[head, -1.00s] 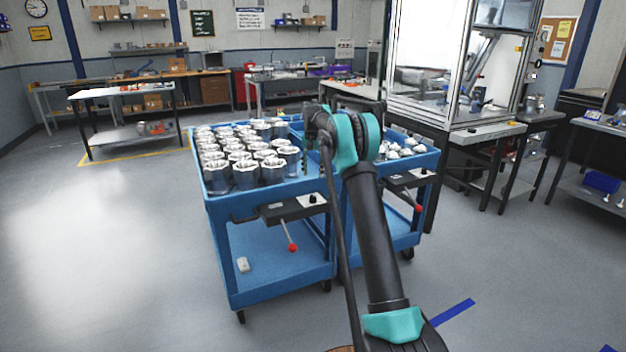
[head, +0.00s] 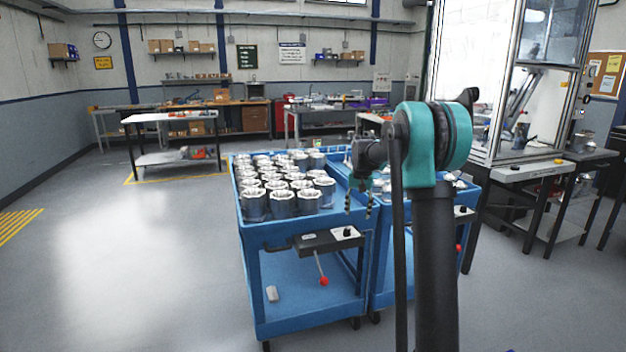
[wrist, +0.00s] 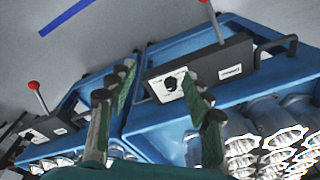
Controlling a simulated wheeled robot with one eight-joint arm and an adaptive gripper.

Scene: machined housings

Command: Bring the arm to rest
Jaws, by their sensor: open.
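My arm stands upright at the right of the head view, with teal joints at its bent top. My gripper (head: 362,205) hangs from it, fingers downward, in front of the blue carts. Its two fingers are apart, with nothing visible between them. In the wrist view my gripper (wrist: 155,112) shows two spread green-and-dark fingers, with a cart edge and control box behind the gap. The left blue cart (head: 300,322) carries several machined housings (head: 285,185), also seen at the lower right of the wrist view (wrist: 270,145). Whether the fingers touch anything is not clear.
A second blue cart (head: 405,275) with small pale parts stands against the first. Control boxes (head: 328,240) with red-knobbed levers jut from the carts. A glazed machine enclosure (head: 500,90) stands to the right. The floor at left (head: 130,260) is clear.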

